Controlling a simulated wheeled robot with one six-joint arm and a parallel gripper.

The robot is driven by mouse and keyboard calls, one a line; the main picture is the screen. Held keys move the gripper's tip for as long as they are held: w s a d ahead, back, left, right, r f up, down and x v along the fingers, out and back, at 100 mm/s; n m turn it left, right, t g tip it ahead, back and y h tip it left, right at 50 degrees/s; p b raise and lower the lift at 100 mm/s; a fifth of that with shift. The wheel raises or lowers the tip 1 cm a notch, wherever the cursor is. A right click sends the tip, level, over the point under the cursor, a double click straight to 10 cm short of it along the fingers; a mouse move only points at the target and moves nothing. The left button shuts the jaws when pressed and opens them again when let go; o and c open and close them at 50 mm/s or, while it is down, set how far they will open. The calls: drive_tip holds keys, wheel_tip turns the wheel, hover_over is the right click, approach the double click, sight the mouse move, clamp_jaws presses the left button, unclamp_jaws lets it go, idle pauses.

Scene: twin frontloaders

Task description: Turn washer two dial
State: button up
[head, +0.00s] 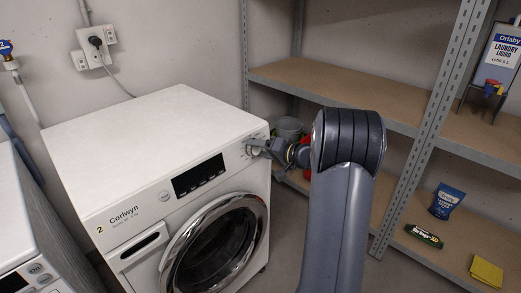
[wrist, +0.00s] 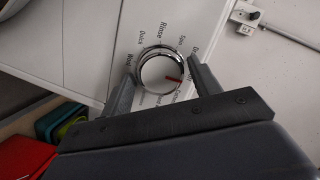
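The washer marked 2 (head: 150,150) is white, with a round glass door (head: 215,245) and a dark display (head: 198,176) on its front panel. Its dial (wrist: 160,70) is a round silver and white knob with a red mark, ringed by printed words such as Rinse, Quick and Spin. My gripper (wrist: 160,76) has one finger on each side of the dial, and I cannot tell whether the fingers touch it. In the head view my gripper (head: 256,147) is at the right end of the washer's panel, and the dial is mostly hidden there.
Metal shelving with wooden boards (head: 340,92) stands to the right of the washer. Another machine (head: 30,235) stands close on the left.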

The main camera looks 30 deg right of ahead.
drive_tip(key=c, duration=0.7)
drive_tip(key=shift+f, duration=0.1)
drive_tip(key=m+b, duration=0.2)
drive_tip(key=shift+f+m, duration=0.15)
drive_tip(key=shift+m, duration=0.15)
drive_tip(key=shift+m+t+y+b, duration=0.4)
drive_tip(key=shift+m+b, duration=0.65)
drive_tip(key=shift+m, duration=1.15)
drive_tip(key=o, duration=1)
drive_tip(key=shift+c, duration=0.2)
